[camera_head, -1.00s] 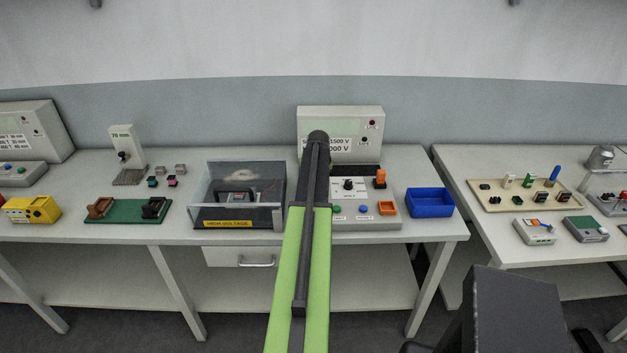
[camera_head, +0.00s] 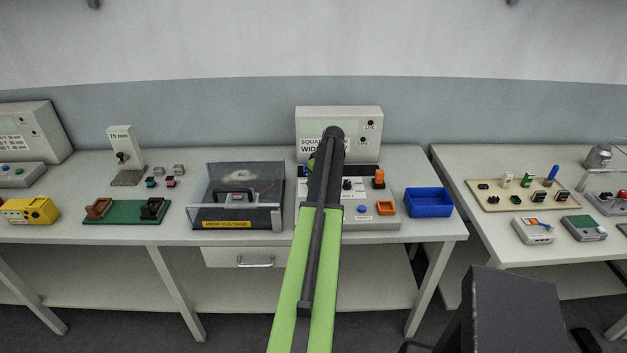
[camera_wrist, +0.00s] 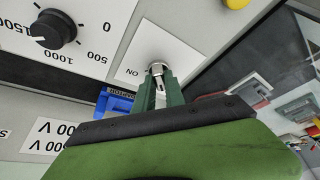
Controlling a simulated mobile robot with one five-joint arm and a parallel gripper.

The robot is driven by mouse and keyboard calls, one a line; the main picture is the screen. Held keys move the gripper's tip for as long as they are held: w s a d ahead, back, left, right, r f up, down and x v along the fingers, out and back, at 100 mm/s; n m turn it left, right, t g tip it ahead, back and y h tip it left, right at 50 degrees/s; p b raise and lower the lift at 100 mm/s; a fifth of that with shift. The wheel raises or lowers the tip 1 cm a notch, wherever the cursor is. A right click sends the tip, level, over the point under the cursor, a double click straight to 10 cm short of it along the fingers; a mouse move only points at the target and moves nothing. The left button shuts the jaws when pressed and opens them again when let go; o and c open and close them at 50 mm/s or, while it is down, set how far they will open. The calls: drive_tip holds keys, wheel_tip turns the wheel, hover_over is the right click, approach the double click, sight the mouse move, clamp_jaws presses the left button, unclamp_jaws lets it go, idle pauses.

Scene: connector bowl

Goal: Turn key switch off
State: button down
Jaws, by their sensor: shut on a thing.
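The key switch (camera_wrist: 157,67) shows in the wrist view as a round silver lock on a white plate, with "ON" printed beside it. My gripper (camera_wrist: 160,84) has its dark green fingers shut on the silver key (camera_wrist: 160,88) at the lock. The fingers partly cover the key, so I cannot tell its exact angle. In the head view my arm hides the switch and my fingertips. The grey control console (camera_head: 398,223) lies partly behind my arm there.
A black dial (camera_wrist: 53,29) and a yellow button (camera_wrist: 237,3) are near the switch. The console also bears a blue button (camera_head: 362,209) and an orange switch (camera_head: 379,178). A clear high-voltage box (camera_head: 204,205) stands left and a blue bin (camera_head: 430,202) right.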

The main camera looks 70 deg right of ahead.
drive_tip(key=shift+w+a, duration=0.1)
drive_tip(key=shift+a, duration=0.05)
drive_tip(key=c, duration=1.4)
unclamp_jaws()
drive_tip(key=shift+f, duration=0.1)
drive_tip(key=shift+r+p, duration=0.45)
drive_tip(key=p+v, duration=1.5)
drive_tip(key=v, duration=0.1)
drive_tip(key=shift+s+r, duration=0.3)
